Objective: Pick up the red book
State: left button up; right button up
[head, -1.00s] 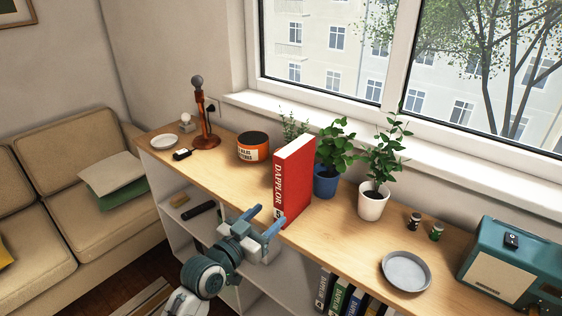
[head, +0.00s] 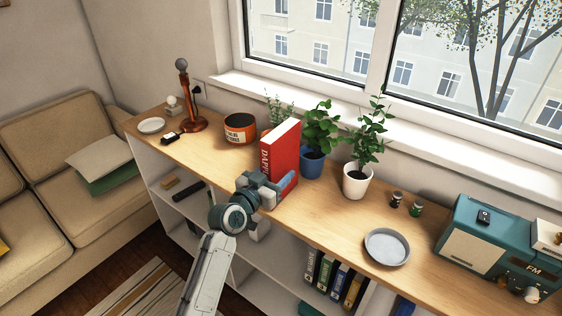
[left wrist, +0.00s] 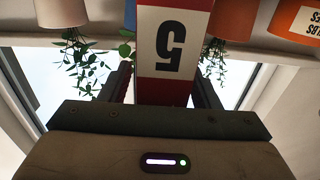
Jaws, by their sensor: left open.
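The red book (head: 284,142) stands upright on the wooden shelf top, its spine facing me. My left gripper (head: 272,183) is at the lower part of the spine and hides the bottom of the book. In the left wrist view the red book (left wrist: 173,45) appears upside down, with a white band and a dark "5" on its spine. It lies between the two dark fingers of the open left gripper (left wrist: 165,88), with a narrow gap showing on each side. My right gripper is in neither view.
A blue-potted plant (head: 312,160) stands close to the right of the book, a white-potted plant (head: 356,183) further right. An orange tin (head: 240,129) is to the left. A grey plate (head: 387,246) and teal radio (head: 480,240) are at right. The window is behind.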

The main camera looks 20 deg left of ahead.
pick_arm(q)
jog(key=shift+w+d, duration=0.15)
jog(key=shift+w, duration=0.25)
jog(key=shift+s, duration=0.1)
jog(key=shift+c, duration=0.5)
grip_shut()
jog(key=shift+r, duration=0.15)
